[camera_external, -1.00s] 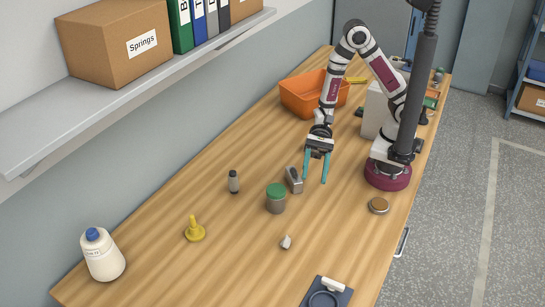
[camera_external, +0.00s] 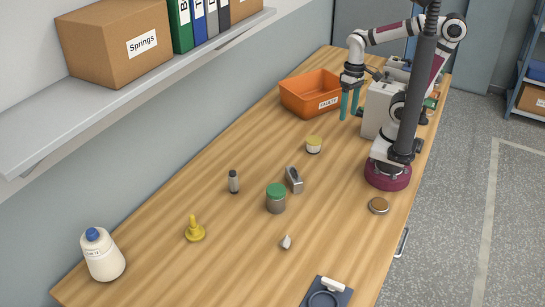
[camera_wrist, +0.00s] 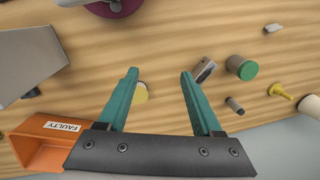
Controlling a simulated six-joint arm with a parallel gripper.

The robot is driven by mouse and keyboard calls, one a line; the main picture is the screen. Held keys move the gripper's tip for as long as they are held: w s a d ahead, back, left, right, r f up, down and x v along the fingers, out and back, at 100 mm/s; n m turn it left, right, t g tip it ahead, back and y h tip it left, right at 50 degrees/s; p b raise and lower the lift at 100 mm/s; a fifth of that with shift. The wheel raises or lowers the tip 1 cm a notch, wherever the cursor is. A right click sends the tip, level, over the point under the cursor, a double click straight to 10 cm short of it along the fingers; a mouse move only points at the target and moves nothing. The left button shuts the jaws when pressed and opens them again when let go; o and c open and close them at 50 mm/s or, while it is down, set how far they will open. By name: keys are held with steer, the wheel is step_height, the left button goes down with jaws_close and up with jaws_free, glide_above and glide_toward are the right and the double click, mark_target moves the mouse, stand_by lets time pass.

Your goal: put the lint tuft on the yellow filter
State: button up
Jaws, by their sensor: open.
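A small whitish, pointed piece (camera_external: 286,242), which looks like the lint tuft, stands on the bench toward the front; it also shows small in the wrist view (camera_wrist: 272,28). A low, round piece with a yellow top and pale side (camera_external: 313,146), which seems to be the yellow filter, sits mid-bench; it shows beside a finger in the wrist view (camera_wrist: 140,93). My gripper (camera_external: 349,116) is open and empty, pointing down beside the orange bin, beyond the yellow-topped piece. Its teal fingers are apart in the wrist view (camera_wrist: 159,72).
The orange bin labelled FAULTY (camera_external: 305,99) is left of my gripper. A green-lidded jar (camera_external: 276,200), a grey metal part (camera_external: 294,180), a small dark-bodied bottle (camera_external: 233,183) and a yellow funnel-like piece (camera_external: 194,230) stand mid-bench. A brown-topped tin (camera_external: 379,206) is at the right.

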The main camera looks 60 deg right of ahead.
steer(key=w+a+n, duration=0.5)
steer(key=a, duration=0.1)
steer(key=n, duration=1.4)
glide_above(287, 238)
steer(key=d, duration=0.2)
step_height(287, 238, down, 7)
steer(key=f, duration=0.5)
steer(key=a+f, duration=0.1)
steer(key=f, duration=0.4)
steer(key=a+f, duration=0.1)
steer(key=f, duration=0.4)
steer(key=shift+f, duration=0.25)
jaws_close()
